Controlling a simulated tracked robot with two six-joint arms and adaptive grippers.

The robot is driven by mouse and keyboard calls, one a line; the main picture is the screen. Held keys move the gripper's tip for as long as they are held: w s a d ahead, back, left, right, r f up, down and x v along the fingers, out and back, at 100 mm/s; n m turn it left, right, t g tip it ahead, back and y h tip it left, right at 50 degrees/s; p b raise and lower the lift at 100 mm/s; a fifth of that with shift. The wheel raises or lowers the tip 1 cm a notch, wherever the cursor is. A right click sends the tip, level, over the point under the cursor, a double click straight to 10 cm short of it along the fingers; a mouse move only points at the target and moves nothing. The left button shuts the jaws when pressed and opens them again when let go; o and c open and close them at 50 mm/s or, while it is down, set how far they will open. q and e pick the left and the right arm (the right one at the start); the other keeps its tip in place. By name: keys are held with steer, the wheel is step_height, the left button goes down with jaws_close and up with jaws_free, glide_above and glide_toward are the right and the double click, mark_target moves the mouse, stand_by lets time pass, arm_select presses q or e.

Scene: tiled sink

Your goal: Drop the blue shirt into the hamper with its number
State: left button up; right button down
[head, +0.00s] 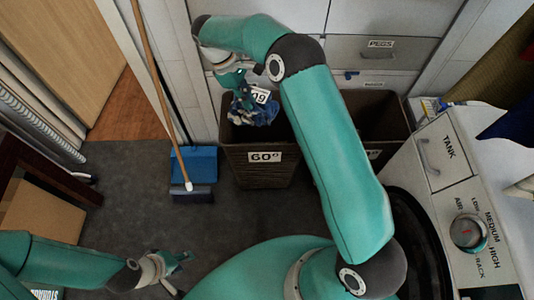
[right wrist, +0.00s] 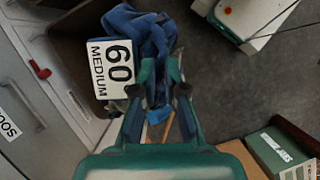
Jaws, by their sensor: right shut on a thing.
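The blue shirt (head: 262,115) hangs crumpled from my right gripper (head: 243,88) over the mouth of the brown hamper (head: 258,172) labelled 60°. I cannot tell how far it reaches below the rim. In the right wrist view the shirt (right wrist: 140,30) lies at the fingertips of my right gripper (right wrist: 160,75), which is shut on it. A white tag (right wrist: 108,68) on the shirt reads 60 MEDIUM. My left gripper (head: 178,262) is empty, low over the floor at the lower left; its jaw opening is unclear.
A second brown hamper (head: 375,115) stands to the right, its label partly hidden by my right arm. A white machine (head: 455,190) with a dial stands at the right. A broom (head: 158,80) and blue dustpan (head: 195,165) are left of the hampers. Drawers (head: 380,52) are behind.

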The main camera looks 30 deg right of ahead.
steer(key=w+d+f+n+t+b, duration=0.1)
steer(key=d+f+n+b, duration=0.1)
steer(key=f, duration=0.1)
steer(key=w+d+f+n+h+b, duration=0.1)
steer(key=w+d+f+n+b, duration=0.1)
steer(key=d+n, duration=0.1)
steer(key=w+d+f+n+t+b, duration=0.1)
steer(key=w+d+f+n+b, duration=0.1)
steer(key=d+f+n, duration=0.1)
steer(key=shift+d+f+t+h, duration=0.15)
steer(key=shift+f+t+h, duration=0.15)
arm_select(q)
step_height(320, 180, down, 20)
steer(key=b, duration=1.1)
steer(key=shift+r+b, duration=0.15)
steer(key=shift+b, duration=0.25)
arm_select(e)
steer(key=w+d+f+n+t, duration=0.3)
steer(key=d+f+n, duration=0.4)
steer(key=f, duration=0.3)
steer(key=shift+w+d+f+n, duration=0.2)
steer(key=shift+w+d+n, duration=0.2)
steer(key=shift+n, duration=0.2)
steer(key=c, duration=1.2)
jaws_free()
steer(key=shift+o, duration=0.2)
steer(key=shift+a+r, duration=0.1)
